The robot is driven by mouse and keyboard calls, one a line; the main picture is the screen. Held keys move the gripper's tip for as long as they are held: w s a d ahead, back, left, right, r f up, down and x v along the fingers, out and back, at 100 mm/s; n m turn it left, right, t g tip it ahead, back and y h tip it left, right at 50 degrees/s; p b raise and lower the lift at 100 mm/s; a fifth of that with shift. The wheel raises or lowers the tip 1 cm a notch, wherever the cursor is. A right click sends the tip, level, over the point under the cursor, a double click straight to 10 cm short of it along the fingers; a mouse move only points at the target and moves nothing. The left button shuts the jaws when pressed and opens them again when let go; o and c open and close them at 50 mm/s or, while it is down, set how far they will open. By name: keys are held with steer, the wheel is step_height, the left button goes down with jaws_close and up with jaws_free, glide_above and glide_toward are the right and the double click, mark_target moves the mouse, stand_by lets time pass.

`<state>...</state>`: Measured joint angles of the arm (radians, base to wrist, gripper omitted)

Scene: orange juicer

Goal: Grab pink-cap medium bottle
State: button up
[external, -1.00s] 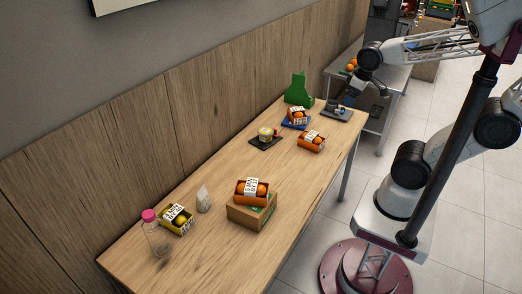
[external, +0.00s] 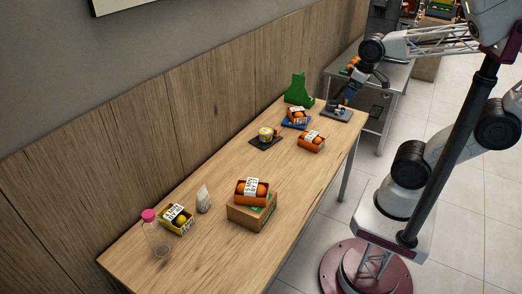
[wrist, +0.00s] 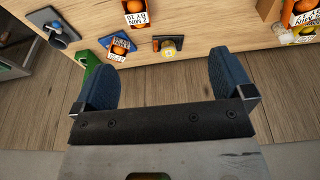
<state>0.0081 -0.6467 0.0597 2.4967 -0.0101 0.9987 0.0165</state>
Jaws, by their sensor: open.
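A clear bottle with a pink cap (external: 157,236) stands upright at the near left end of the wooden table (external: 210,262) in the external view. I cannot make it out in the wrist view. My gripper (external: 348,93) is at the far end of the table, well away from the bottle, near the dark tray there. In the wrist view my gripper (wrist: 170,80) has its two blue fingers spread wide with nothing between them.
Several fruit boxes stand on the table, including a yellow one (external: 177,219) beside the bottle and an orange one (external: 252,191) on a cardboard box (external: 250,213). A white pouch (external: 204,199), a green container (external: 298,91) and a dark tray (external: 336,114) also stand there. A wooden wall runs along the back.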

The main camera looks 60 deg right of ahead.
steer(key=w+a+r+n+t, duration=0.1)
steer(key=w+a+r, duration=0.1)
steer(key=w+a, duration=0.35)
steer(key=w+a+r+n+t+y, duration=0.1)
steer(key=w+a+r+t, duration=0.1)
steer(key=w, duration=0.6)
steer(key=w+a+r+n+t, duration=0.1)
steer(key=w+a+r, duration=0.15)
steer(key=w, duration=0.35)
steer(key=w+a+n+t+y, duration=0.2)
steer(key=w+a+t+y, duration=0.1)
steer(key=w+a, duration=1.1)
steer(key=n+t+y, duration=0.1)
steer(key=n+y, duration=0.5)
steer(key=y, duration=0.5)
glide_above(156, 233)
steer(key=d, duration=0.5)
step_height(156, 233, down, 5)
step_height(156, 233, down, 31)
steer(key=shift+d+r, duration=0.15)
steer(key=shift+d, duration=0.05)
steer(key=shift+w+a, duration=0.1)
steer(key=shift+a, duration=0.05)
